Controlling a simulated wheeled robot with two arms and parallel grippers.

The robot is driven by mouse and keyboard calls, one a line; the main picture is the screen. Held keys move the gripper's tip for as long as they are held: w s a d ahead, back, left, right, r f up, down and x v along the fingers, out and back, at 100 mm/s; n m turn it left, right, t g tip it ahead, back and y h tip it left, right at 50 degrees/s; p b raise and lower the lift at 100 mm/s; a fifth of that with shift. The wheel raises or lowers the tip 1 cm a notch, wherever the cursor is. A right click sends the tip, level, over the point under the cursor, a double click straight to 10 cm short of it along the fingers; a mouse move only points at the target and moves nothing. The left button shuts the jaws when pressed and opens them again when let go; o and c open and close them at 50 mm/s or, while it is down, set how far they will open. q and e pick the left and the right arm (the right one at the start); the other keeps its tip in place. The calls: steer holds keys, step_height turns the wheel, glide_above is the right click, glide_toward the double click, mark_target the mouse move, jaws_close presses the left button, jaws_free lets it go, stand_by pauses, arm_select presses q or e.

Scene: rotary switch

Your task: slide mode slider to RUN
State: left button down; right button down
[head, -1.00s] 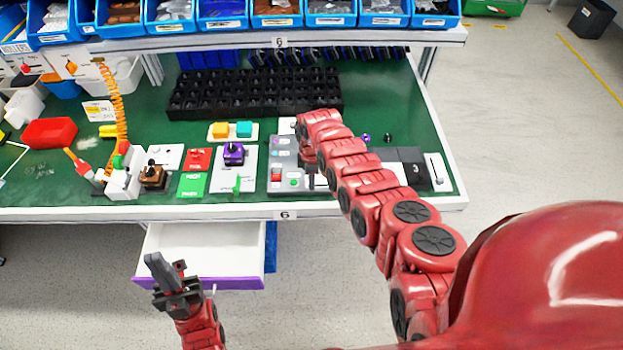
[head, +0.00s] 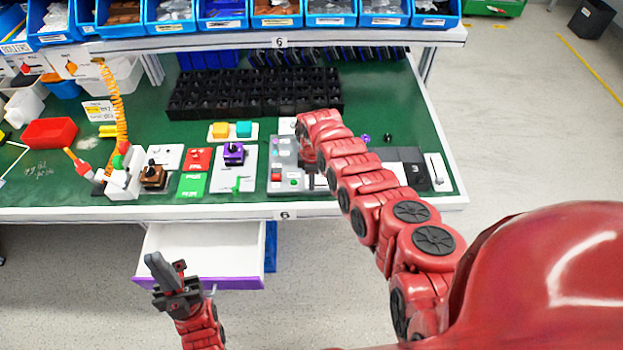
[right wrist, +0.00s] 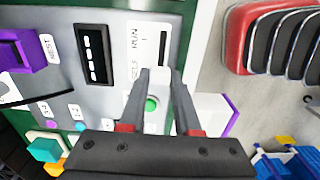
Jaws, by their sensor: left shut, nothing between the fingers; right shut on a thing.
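The grey control panel (head: 279,158) lies on the green bench; in the right wrist view (right wrist: 105,20) it fills the upper left. Its white mode-slider plate (right wrist: 140,53) carries a RUN label toward the top of that view and another label lower down. A dark slot (right wrist: 163,45) shows beyond the fingertips. My right gripper (right wrist: 161,75) is shut on the mode slider's handle at this plate; the handle is mostly hidden between the fingers. In the head view my right arm covers this spot. My left gripper (head: 162,268) is shut and empty, in front of the bench.
A white drawer (head: 200,245) with a purple front is pulled open near my left gripper. A purple-knobbed plate (head: 233,170) lies left of the panel.

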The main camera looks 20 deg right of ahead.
mark_target(325, 186)
steer(key=d+p, duration=0.1)
steer(key=d, duration=0.1)
steer(key=s+d+p, duration=0.1)
steer(key=d, duration=0.1)
steer(key=shift+r, duration=0.2)
steer(key=shift+s+d+f, duration=0.1)
steer(key=shift+d+f, duration=0.05)
steer(key=shift+d, duration=0.05)
steer(key=c, duration=1)
jaws_free()
steer(key=o, duration=0.4)
